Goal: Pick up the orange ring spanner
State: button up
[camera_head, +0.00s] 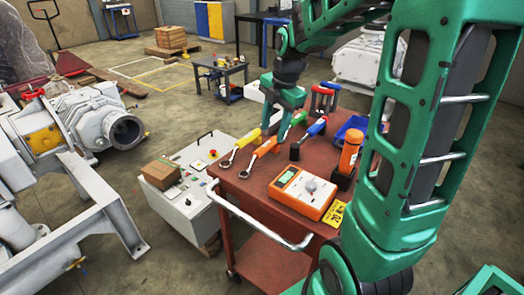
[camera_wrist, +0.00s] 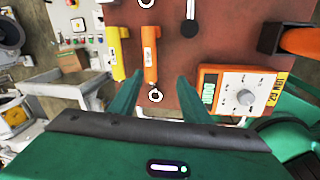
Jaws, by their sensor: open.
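The orange ring spanner (camera_head: 266,147) lies on the red-brown cart top, between a yellow-handled spanner (camera_head: 247,138) and an orange meter. In the wrist view, the orange ring spanner (camera_wrist: 150,55) points its open ring toward me, with the ring between my fingers in the picture. My gripper (camera_wrist: 158,84) is open and empty, one finger to each side of the spanner's lower end. In the head view my gripper (camera_head: 283,122) hangs over the far part of the cart, partly hiding the tools there. Its exact height above the spanner is hard to tell.
The orange meter (camera_head: 303,193) sits right of the spanner, with a yellow tag (camera_head: 329,215) beside it. An orange bottle (camera_head: 350,150) stands in a dark holder at the right. A grey control box (camera_head: 187,185) stands left of the cart.

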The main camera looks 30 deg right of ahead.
aim_at(265, 145)
jog(key=w+f, duration=0.1)
jog(key=f, duration=0.1)
jog(key=w+f+n, duration=0.1)
jog(key=w+a+f+n, duration=0.1)
jog(key=f, duration=0.1)
jog(key=shift+f, duration=0.35)
jog(key=shift+w+d+f, duration=0.1)
jog(key=shift+w+f, duration=0.1)
jog(key=shift+f, duration=0.65)
jog(key=shift+w+d+f, duration=0.1)
jog(key=shift+w+f, duration=0.1)
jog(key=shift+f, duration=0.65)
jog(key=shift+w+f, duration=0.2)
jog(key=shift+f, duration=0.65)
grip_shut()
